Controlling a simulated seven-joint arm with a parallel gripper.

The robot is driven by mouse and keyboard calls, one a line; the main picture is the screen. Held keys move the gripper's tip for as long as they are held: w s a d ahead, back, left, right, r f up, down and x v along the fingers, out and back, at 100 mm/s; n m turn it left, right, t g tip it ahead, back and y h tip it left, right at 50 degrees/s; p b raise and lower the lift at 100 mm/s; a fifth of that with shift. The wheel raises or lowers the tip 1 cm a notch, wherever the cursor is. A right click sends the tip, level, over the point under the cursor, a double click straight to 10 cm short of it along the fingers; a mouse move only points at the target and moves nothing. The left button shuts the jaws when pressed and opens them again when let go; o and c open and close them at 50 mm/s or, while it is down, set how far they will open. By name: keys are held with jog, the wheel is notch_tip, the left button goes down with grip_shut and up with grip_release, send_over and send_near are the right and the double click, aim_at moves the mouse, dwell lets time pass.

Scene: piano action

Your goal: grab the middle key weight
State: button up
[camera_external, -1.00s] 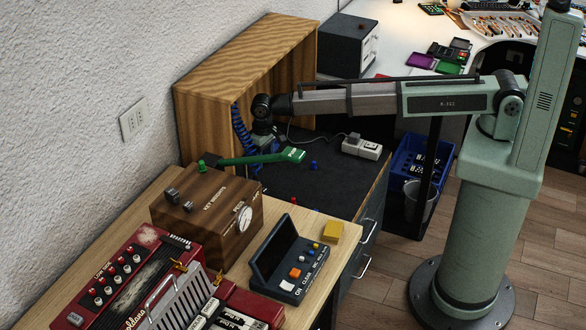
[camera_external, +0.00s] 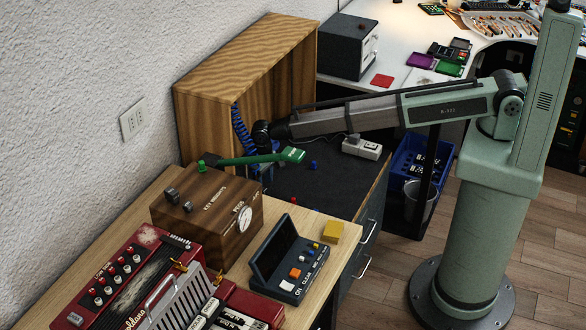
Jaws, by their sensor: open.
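The wooden box labelled as key weights (camera_external: 208,207) stands on the desk at the left, with a dial on its front. A small blue piece (camera_external: 313,164) stands on the dark mat (camera_external: 330,187); a small red piece (camera_external: 294,199) is nearer the front. I cannot tell which piece is the middle key weight. My gripper (camera_external: 265,172) is low beside the wooden cabinet, left of the blue piece and apart from it. It is open; its fingers are mostly hidden behind the green lever, and I cannot see what is between them.
A green lever (camera_external: 250,158) reaches from the box across in front of my gripper. The wooden cabinet (camera_external: 250,70) stands close behind. A white power block (camera_external: 361,148) lies at the mat's back right.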

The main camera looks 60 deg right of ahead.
notch_tip(320, 180, down, 4)
jog(key=shift+a+r, duration=0.15)
jog(key=shift+r, duration=0.05)
grip_shut()
dwell(0.4)
